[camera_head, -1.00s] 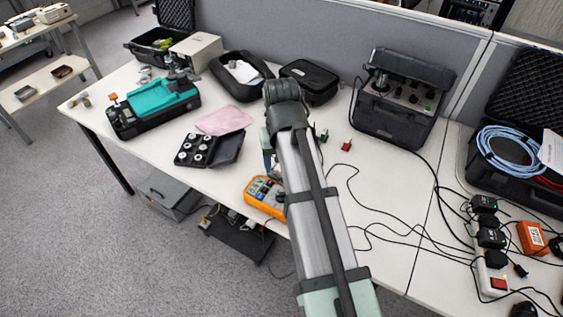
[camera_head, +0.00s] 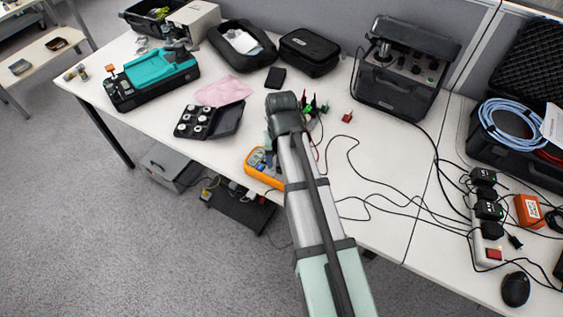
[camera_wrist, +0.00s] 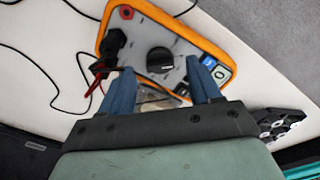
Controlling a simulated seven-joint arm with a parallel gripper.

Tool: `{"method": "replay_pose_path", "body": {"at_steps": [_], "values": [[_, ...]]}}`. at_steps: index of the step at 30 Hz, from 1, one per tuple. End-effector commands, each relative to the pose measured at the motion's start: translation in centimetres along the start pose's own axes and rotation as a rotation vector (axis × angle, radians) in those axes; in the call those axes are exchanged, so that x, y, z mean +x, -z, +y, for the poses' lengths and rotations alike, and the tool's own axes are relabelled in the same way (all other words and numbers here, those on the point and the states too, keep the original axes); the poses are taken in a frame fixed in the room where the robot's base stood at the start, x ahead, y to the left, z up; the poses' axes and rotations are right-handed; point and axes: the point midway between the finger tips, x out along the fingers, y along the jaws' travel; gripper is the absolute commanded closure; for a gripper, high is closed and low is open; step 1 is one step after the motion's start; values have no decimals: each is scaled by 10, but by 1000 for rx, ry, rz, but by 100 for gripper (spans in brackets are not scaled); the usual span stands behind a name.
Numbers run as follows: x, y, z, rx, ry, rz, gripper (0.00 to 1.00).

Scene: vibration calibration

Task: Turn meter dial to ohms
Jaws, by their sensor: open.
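The orange-rimmed meter (camera_head: 263,178) lies on the white table near its front edge, partly hidden behind my arm in the head view. In the wrist view the meter (camera_wrist: 203,38) fills the upper middle, with a grey face and a black round dial (camera_wrist: 160,60) bearing a light pointer mark. My gripper (camera_wrist: 160,66) is open, its two blue fingers spread to either side of the dial in the picture. Whether they touch the meter or hang above it I cannot tell. The dial's markings are too small to read. In the head view the gripper is mostly hidden by my arm.
A black plug and red lead (camera_wrist: 103,65) sit at the meter's left side in the wrist view. A black case with round weights (camera_head: 207,121), a pink cloth (camera_head: 222,91) and a dark instrument box (camera_head: 400,85) stand around. Black cables (camera_head: 375,180) cross the table to the right.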

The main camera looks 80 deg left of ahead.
Motion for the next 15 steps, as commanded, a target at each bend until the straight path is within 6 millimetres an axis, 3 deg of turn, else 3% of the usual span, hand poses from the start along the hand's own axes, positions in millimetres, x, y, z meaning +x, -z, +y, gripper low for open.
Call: {"method": "replay_pose_path", "body": {"at_steps": [6,15], "values": [[18,0,0,0,0,0,37],[24,0,0,0,0,0,37]]}}
